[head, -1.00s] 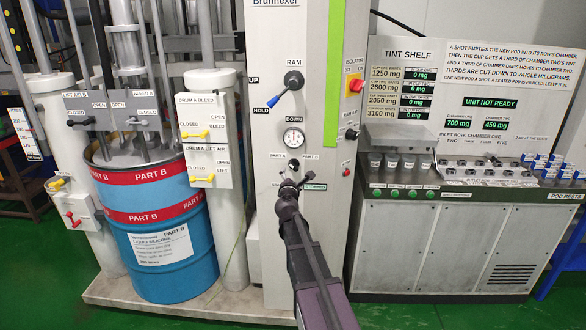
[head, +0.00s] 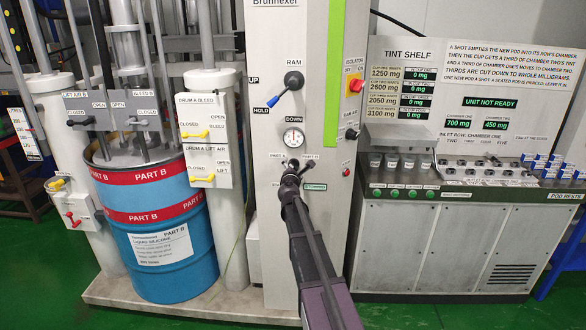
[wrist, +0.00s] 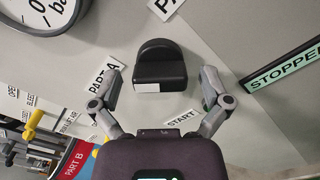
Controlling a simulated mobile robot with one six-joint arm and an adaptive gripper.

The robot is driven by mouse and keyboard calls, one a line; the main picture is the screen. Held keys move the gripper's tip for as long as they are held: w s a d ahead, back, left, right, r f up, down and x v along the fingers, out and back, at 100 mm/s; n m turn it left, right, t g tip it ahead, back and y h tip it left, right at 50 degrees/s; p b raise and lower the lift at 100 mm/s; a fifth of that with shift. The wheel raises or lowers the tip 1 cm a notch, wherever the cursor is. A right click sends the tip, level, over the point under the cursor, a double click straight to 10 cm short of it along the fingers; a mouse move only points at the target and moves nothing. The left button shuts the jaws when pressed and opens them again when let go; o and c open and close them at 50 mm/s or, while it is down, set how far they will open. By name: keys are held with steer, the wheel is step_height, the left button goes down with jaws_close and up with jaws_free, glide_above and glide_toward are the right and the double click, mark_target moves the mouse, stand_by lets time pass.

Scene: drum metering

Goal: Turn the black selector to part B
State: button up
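The black selector (wrist: 160,65) is on the grey panel, with a white strip on its lower face in the wrist view. In the head view the selector (head: 293,164) sits between the PART A and PART B labels, partly covered by my gripper (head: 291,174). In the wrist view my gripper (wrist: 160,78) is open, its fingers on either side of the selector with gaps showing. I cannot tell which label the selector points to.
A START label (wrist: 181,119) and a STOPPED display (wrist: 285,67) are close to the right finger. A gauge (head: 293,139) and the RAM lever (head: 287,88) stand above the selector. A red button (head: 346,172) is to the right.

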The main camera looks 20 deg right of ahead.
steer(key=c, duration=1.1)
steer(key=shift+m, duration=0.5)
steer(key=m, duration=0.3)
steer(key=shift+w+m, duration=0.1)
steer(key=shift+m, duration=0.2)
steer(key=m, duration=0.4)
steer(key=shift+r, duration=0.1)
steer(key=m, duration=0.9)
steer(key=shift+m, duration=0.3)
